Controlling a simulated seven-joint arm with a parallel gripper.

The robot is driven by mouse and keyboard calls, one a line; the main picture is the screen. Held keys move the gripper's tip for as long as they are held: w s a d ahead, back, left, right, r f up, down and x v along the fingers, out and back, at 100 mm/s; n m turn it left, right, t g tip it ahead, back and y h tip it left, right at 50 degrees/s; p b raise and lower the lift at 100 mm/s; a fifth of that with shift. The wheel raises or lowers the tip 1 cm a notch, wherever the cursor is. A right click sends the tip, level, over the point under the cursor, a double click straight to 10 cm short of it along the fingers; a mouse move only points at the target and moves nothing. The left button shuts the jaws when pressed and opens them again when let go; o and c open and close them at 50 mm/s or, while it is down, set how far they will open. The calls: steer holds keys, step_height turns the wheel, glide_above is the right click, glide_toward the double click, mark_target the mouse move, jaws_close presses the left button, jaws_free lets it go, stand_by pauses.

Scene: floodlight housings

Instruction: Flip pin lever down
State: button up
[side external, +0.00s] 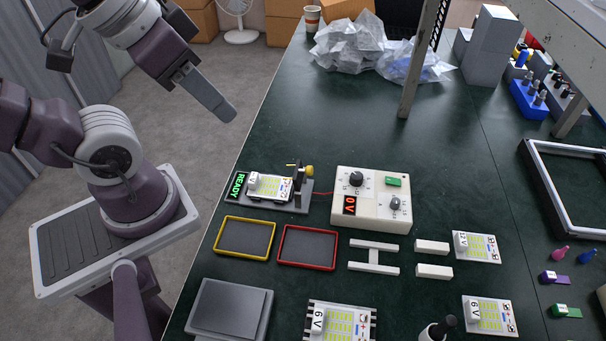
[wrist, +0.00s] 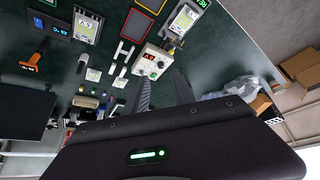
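The test fixture (side external: 302,203) stands near the table's left edge, with a green READY display (side external: 236,186) and a 6V board (side external: 270,186) on it. At its right end, the pin lever's upright part with a yellow knob (side external: 309,170) rises above the board. The fixture also shows at the top of the wrist view, partly cut off, with its board (wrist: 183,20); the lever is too small to make out there. My gripper (side external: 228,112) hangs in the air to the upper left of the fixture, clear of it. In the wrist view its two fingers (wrist: 163,82) are apart with nothing between them.
A white power box (side external: 372,212) reading 0V stands right of the fixture, joined by a red wire. Yellow (side external: 245,237) and red (side external: 307,247) framed trays lie in front. Plastic wrap (side external: 350,42) and a shelf post (side external: 424,60) stand behind. The table behind the fixture is clear.

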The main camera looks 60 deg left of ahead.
steer(key=w, duration=0.2)
steer(key=w+r+n+g, duration=0.1)
steer(key=w, duration=0.1)
steer(key=w+n+g, duration=0.1)
steer(key=w, duration=0.1)
steer(key=shift+w+r, duration=0.15)
steer(key=shift+w, duration=0.1)
jaws_close()
steer(key=w+d+f+n+g+y, duration=0.1)
steer(key=w+f+n+g, duration=0.4)
steer(key=w+f, duration=1.1)
steer(key=w+n, duration=0.2)
steer(key=w, duration=0.1)
steer(key=shift+d+f+y, duration=0.25)
steer(key=shift+d+y, duration=0.05)
